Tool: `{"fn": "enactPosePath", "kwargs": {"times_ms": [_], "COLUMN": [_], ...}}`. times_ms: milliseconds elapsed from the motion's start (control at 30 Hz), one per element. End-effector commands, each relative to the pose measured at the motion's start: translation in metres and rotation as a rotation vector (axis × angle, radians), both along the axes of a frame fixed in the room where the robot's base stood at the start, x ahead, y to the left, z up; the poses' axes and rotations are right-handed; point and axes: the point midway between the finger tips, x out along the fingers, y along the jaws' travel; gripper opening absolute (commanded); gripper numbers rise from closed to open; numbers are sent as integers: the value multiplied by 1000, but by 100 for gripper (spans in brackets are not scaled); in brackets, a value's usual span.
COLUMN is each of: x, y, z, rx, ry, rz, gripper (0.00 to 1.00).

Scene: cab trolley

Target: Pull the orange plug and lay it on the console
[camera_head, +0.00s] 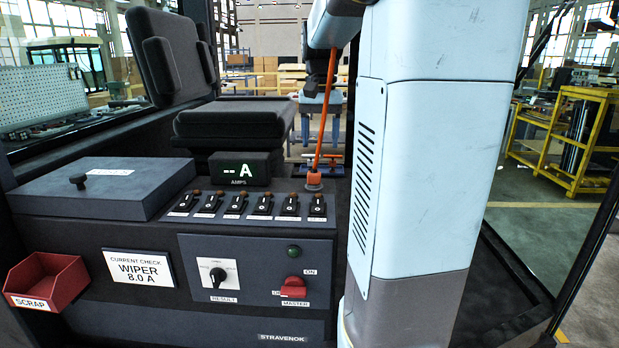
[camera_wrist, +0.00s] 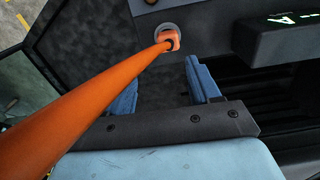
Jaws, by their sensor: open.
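The orange plug (camera_head: 314,179) stands at the back right of the dark console (camera_head: 110,232), and its orange cable rises steeply past my wrist. In the wrist view the plug (camera_wrist: 171,40) sits in a pale round ring, and the thick cable crosses the left side. My gripper (camera_head: 320,139) points down above the plug, apart from it. In the wrist view its blue fingers (camera_wrist: 162,76) are open, with nothing between the tips; the plug lies beyond them. Exact height above the plug is hard to judge.
A row of switches (camera_head: 263,204) and an AMPS display (camera_head: 240,168) showing "-- A" lie left of the plug. A lidded box (camera_head: 100,190) covers the console's left. A red scrap bin (camera_head: 47,282) hangs in front. A black seat (camera_head: 232,119) stands behind. My arm column blocks the right.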

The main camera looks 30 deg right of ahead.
Motion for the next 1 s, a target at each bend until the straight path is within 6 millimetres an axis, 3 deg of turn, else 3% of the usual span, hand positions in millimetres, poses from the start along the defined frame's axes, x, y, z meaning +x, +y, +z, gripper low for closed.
{"fn": "enactPosePath", "kwargs": {"times_ms": [200, 433, 1000], "x": [5, 6, 6], "y": [16, 20, 21], "z": [0, -8, -73], "rx": [-1, 0, 0], "ry": [-1, 0, 1], "rz": [32, 41, 43], "gripper": [62, 62, 62]}}
